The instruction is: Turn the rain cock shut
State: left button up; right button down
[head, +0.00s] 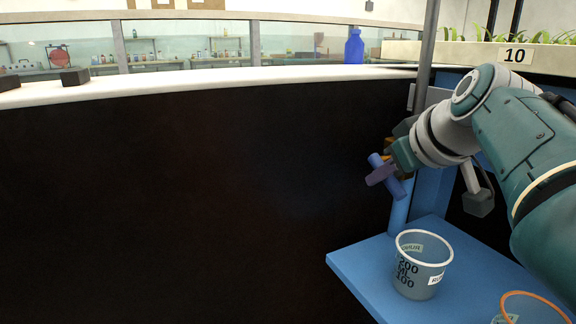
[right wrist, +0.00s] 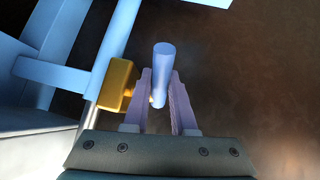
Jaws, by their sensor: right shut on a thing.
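The rain cock has a brass-yellow body (right wrist: 122,85) on a light blue pipe (right wrist: 112,50) and a blue bar handle (right wrist: 163,72). My left gripper is not in view.
Below the cock, a blue shelf (head: 362,268) holds a clear measuring beaker (head: 420,275). An orange-rimmed container (head: 530,310) shows at the bottom right. A grey upright pole (head: 426,50) stands behind my arm. A dark wall (head: 180,190) fills the left, with a blue bottle (head: 354,47) beyond its pale top.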

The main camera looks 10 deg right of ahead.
jog(key=shift+s+f+t, duration=0.1)
jog(key=shift+f+t, duration=0.15)
jog(key=shift+t, duration=0.25)
jog(key=shift+f+t+b, duration=0.35)
jog(key=shift+t+b, duration=0.15)
jog(key=shift+t, duration=0.2)
jog(key=t+b, duration=0.1)
jog(key=b, duration=0.1)
jog(key=t+y+b, duration=0.1)
jog(key=b, duration=0.1)
jog(key=t+b, duration=0.1)
jog(key=shift+w+a+f+m+b, duration=0.1)
jog(key=shift+w+f+m+b, duration=0.2)
jog(key=shift+w+m+b, duration=0.1)
jog(key=shift+w+r+t+y+b, duration=0.1)
jog(key=shift+r+t+y+b, duration=0.2)
jog(key=shift+b, duration=0.5)
jog(key=c, duration=1)
grip_release()
jog(key=shift+a+r, duration=0.1)
